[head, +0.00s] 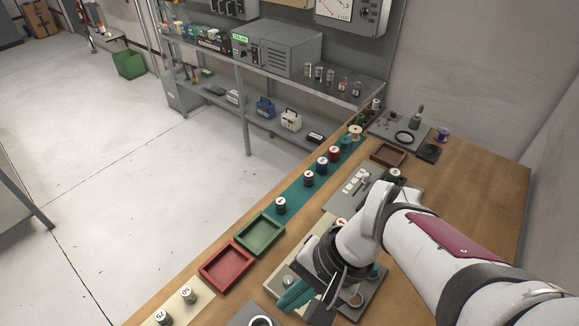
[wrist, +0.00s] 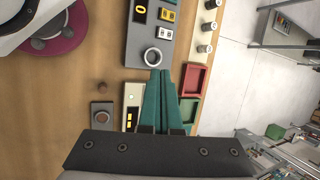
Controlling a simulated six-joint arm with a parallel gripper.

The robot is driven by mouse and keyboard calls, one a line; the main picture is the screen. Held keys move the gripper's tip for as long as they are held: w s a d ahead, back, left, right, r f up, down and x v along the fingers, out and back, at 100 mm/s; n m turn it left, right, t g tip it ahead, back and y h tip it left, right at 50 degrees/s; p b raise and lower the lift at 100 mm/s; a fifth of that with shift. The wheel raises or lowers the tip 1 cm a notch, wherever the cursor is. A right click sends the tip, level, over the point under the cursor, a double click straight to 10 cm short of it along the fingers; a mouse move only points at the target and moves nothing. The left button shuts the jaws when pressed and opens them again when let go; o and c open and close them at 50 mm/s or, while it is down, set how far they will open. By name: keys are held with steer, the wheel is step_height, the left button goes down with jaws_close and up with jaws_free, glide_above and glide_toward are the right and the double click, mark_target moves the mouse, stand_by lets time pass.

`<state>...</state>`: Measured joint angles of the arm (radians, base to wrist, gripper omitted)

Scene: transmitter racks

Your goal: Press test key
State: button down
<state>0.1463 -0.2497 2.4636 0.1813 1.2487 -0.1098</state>
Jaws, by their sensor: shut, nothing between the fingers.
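My gripper (head: 288,298) has teal fingers, closed together and empty, above the bench. In the wrist view its fingertips (wrist: 161,74) are beside a round, light-rimmed part (wrist: 152,57) on a dark grey panel (wrist: 143,38). That panel also has a small display (wrist: 140,11) and yellow and white keys (wrist: 166,24). A small grey box with a round reddish-brown button (wrist: 101,117) lies left of the fingers. A cream unit with yellow marks (wrist: 131,115) is between them, partly hidden by the gripper. I cannot read which part is labelled as the test key, nor tell whether the fingers touch anything.
Red (head: 226,266) and green (head: 260,235) trays lie along the bench edge, with a row of labelled knobbed weights on a teal strip (head: 300,190) behind. My arm covers part of the bench. Grey shelves (head: 285,85) with instruments stand beyond. The right bench area (head: 480,190) is clear.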

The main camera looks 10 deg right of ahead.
steer(key=w+d+f+m+t+y, duration=0.1)
steer(key=w+d+f+m+t, duration=0.1)
steer(key=w, duration=0.6)
steer(key=w+d+f+m+t+y, duration=0.1)
steer(key=w+d+f+m+t, duration=0.2)
steer(key=w, duration=0.5)
step_height(320, 180, down, 2)
steer(key=d+m, duration=0.1)
steer(key=m, duration=0.2)
steer(key=shift+w, duration=0.25)
steer(key=shift+a+f, duration=0.1)
steer(key=shift+f, duration=0.05)
steer(key=shift+f, duration=4.35)
steer(key=shift+f+y, duration=0.1)
steer(key=shift+y, duration=0.2)
steer(key=shift+f, duration=0.3)
steer(key=shift+f, duration=0.4)
steer(key=shift+r, duration=0.85)
